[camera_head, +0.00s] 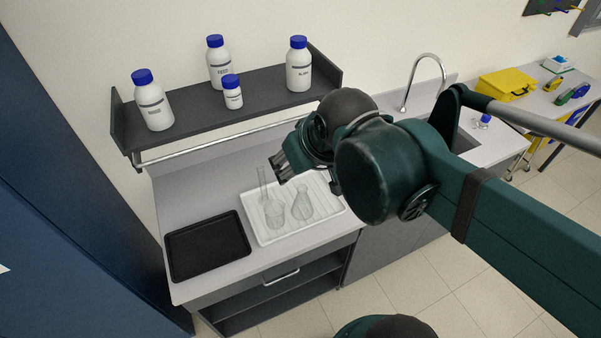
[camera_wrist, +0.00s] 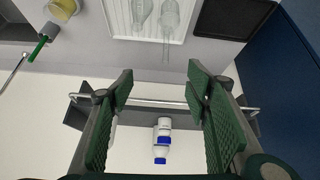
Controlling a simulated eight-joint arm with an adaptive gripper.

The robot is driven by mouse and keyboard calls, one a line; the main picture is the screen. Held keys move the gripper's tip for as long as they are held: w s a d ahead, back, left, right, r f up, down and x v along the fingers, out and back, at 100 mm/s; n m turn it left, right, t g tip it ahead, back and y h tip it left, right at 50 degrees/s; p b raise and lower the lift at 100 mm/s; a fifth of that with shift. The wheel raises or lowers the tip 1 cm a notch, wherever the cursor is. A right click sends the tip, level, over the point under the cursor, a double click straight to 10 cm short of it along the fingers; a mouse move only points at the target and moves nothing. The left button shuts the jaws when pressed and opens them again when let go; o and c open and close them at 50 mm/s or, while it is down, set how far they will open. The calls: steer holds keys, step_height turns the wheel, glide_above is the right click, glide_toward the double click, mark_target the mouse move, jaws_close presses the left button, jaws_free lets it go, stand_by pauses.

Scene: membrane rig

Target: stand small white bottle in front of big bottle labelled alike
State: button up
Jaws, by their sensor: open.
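A small white bottle with a blue cap (camera_head: 232,95) stands upright on the dark shelf, in front of and slightly right of the middle big bottle (camera_head: 219,68). The middle big bottle's label seems to read FEED; the small one's is too small to read. In the wrist view the small bottle (camera_wrist: 164,126) appears upside down, with the big bottle (camera_wrist: 160,152) partly hidden behind it. My gripper (camera_head: 283,168) is open and empty above the glassware tray, below and right of the small bottle, touching neither bottle. Its fingers (camera_wrist: 160,84) are wide apart.
Other big bottles stand at the shelf's left (camera_head: 152,106) and right (camera_head: 298,68). A rail (camera_head: 220,133) runs along the front of the shelf (camera_head: 190,125). Below are a white tray (camera_head: 262,238) with glassware and a black tray (camera_head: 208,247). A sink tap (camera_head: 425,57) stands right.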

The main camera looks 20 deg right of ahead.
steer(key=shift+s+f+m, duration=0.4)
steer(key=shift+s+f, duration=0.5)
steer(key=shift+f, duration=0.1)
stand_by(0.6)
